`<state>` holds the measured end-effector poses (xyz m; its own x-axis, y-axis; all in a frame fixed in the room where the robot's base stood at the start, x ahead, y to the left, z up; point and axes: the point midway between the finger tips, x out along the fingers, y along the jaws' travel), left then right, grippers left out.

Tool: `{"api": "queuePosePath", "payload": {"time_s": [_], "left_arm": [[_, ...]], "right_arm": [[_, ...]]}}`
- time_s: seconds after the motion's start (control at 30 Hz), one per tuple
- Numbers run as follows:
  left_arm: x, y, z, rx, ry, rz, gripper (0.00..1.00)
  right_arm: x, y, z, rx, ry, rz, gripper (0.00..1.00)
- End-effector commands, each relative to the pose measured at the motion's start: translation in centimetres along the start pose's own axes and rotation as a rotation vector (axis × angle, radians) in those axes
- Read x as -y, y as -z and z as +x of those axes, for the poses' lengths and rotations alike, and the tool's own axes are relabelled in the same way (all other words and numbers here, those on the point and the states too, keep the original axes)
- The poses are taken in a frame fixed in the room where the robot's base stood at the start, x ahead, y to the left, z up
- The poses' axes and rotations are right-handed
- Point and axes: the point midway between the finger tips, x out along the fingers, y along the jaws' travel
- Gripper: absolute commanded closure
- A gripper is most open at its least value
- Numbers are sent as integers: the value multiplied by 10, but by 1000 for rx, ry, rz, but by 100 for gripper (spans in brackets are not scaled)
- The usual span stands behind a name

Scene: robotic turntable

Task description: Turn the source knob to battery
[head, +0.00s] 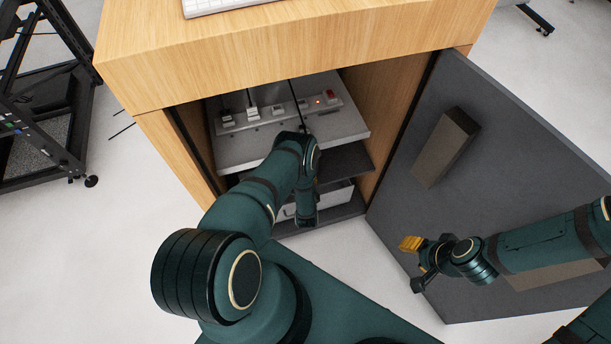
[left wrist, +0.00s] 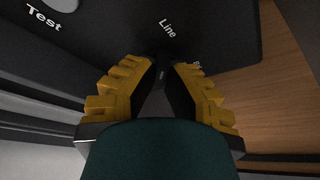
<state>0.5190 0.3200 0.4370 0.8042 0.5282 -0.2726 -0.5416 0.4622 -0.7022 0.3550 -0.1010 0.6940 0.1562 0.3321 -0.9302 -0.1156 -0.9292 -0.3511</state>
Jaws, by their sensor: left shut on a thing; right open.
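The source knob (left wrist: 156,98) is a dark shape on a dark panel (left wrist: 215,30) in the left wrist view. My left gripper (left wrist: 158,78) has its yellow ridged fingers on both sides of it and is shut on it. The white labels "Test" (left wrist: 44,18) and "Line" (left wrist: 168,28) show above the fingers. A third label (left wrist: 197,65) is mostly hidden by the right finger. The knob's pointing direction is unclear. In the head view my left arm reaches into the cabinet and hides its gripper and the knob. My right gripper (head: 414,263) is open and empty, before the cabinet door.
The wooden cabinet (head: 290,45) stands open. Its grey door (head: 490,130) is swung out to the right, close to my right arm. A power strip (head: 280,112) with plugs and a red light lies on the upper shelf. A black rack (head: 40,110) stands at left.

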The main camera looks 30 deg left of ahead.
Motion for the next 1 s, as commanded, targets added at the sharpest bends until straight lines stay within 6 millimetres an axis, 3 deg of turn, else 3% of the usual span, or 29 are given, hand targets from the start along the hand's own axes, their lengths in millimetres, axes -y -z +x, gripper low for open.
{"api": "queuePosePath", "payload": {"time_s": [0.37, 1.0], "left_arm": [[3, 1, 1, -1, -59, 159, 100], [5, 2, 2, 2, -286, 708, 100]], "right_arm": [[0, 0, 0, 0, 0, 0, 53], [0, 0, 0, 0, 0, 0, 53]]}}
